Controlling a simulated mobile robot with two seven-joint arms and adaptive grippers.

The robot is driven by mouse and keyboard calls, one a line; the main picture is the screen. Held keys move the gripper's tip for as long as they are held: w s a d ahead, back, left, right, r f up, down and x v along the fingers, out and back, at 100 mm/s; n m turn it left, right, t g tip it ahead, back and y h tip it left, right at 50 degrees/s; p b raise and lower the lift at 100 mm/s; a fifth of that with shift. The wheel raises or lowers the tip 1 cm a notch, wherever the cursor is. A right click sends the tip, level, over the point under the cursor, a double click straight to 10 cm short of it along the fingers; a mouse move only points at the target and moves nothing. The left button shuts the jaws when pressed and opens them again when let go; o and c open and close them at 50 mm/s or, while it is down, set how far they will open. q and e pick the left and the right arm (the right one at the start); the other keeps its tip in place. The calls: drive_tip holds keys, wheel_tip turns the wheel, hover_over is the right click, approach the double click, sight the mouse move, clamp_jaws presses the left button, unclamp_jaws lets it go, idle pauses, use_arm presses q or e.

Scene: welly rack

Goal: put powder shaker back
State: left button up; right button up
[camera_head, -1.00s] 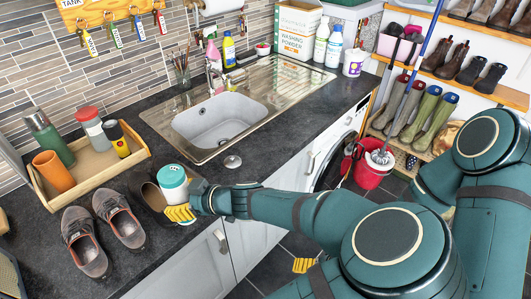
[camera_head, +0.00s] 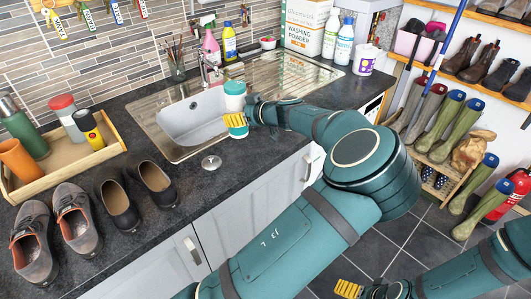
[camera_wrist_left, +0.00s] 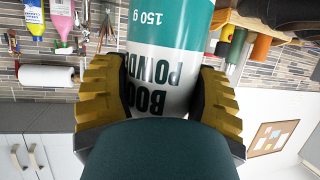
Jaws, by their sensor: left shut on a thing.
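The powder shaker (camera_head: 235,101), white with teal bands, is held upright in the head view, in front of the sink's near rim. My left gripper (camera_head: 237,121) is shut on its lower part. In the left wrist view the shaker (camera_wrist_left: 165,50) stands between the yellow fingers of the left gripper (camera_wrist_left: 160,98), and its label reads boot powder, 150 g. My right gripper (camera_head: 350,290) shows at the bottom edge, cut off, with yellow fingertips over the floor; whether it is open is unclear.
A wooden tray (camera_head: 118,147) at left holds a green flask, an orange cup, a red-lidded container and a yellow-black can. Brown shoes (camera_head: 75,220) and dark clogs (camera_head: 156,184) stand in front. The sink (camera_head: 190,120) is empty. A washing powder box (camera_head: 306,25) and bottles stand behind.

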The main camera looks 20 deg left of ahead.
use_arm(q)
drive_tip(key=shift+w, duration=0.45)
drive_tip(key=shift+w+f, duration=0.2)
drive_tip(key=shift+f, duration=0.05)
wheel_tip(320, 180, down, 5)
drive_tip(key=shift+a+f+b, duration=0.1)
drive_tip(key=shift+b, duration=0.2)
drive_tip(key=shift+f, duration=1.95)
drive_tip(key=shift+f+b, duration=0.2)
drive_tip(key=shift+b, duration=0.2)
drive_tip(key=o, duration=1.3)
drive_tip(key=shift+r, duration=0.1)
